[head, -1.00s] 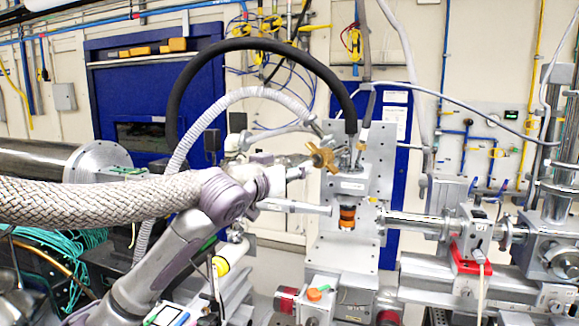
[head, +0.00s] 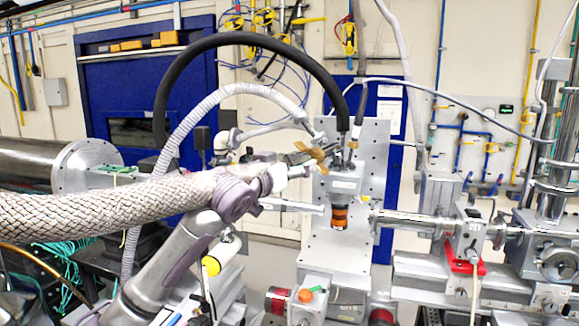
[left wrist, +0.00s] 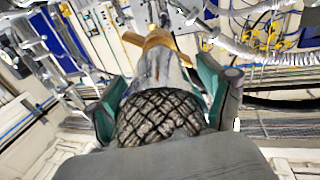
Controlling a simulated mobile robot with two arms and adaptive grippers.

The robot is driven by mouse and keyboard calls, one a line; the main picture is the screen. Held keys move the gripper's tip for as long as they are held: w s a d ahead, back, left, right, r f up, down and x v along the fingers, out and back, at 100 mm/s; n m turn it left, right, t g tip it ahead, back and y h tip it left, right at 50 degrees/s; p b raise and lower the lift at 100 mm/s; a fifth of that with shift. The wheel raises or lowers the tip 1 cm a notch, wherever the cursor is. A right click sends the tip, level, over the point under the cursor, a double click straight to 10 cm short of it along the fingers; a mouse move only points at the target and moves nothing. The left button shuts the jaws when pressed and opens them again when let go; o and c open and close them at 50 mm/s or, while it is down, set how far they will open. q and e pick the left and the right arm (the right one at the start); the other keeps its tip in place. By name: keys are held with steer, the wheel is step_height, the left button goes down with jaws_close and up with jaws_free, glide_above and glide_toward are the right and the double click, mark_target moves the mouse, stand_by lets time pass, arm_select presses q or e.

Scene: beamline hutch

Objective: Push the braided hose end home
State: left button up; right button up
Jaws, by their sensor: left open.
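The thick pale braided hose (head: 105,208) comes in from the left in the head view and runs to my left wrist, which hides part of it. In the left wrist view, dark-meshed braid (left wrist: 160,118) lies between the green-padded fingers of my left gripper (left wrist: 162,75). The gripper is open; I cannot tell whether a finger touches the braid. Just beyond is a brass winged fitting (left wrist: 148,42), also in the head view (head: 311,153) beside the upright metal block (head: 346,180). My left gripper (head: 292,168) is just left of it. How far in the hose end sits is hidden.
A black hose (head: 262,40) and a grey corrugated hose (head: 183,140) arch close above my left arm. An orange-ringed part (head: 339,217) hangs under the block. A beam pipe (head: 410,221) and a red bracket (head: 463,262) stand to the right.

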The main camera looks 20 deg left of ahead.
arm_select(q)
steer(key=v, duration=1.2)
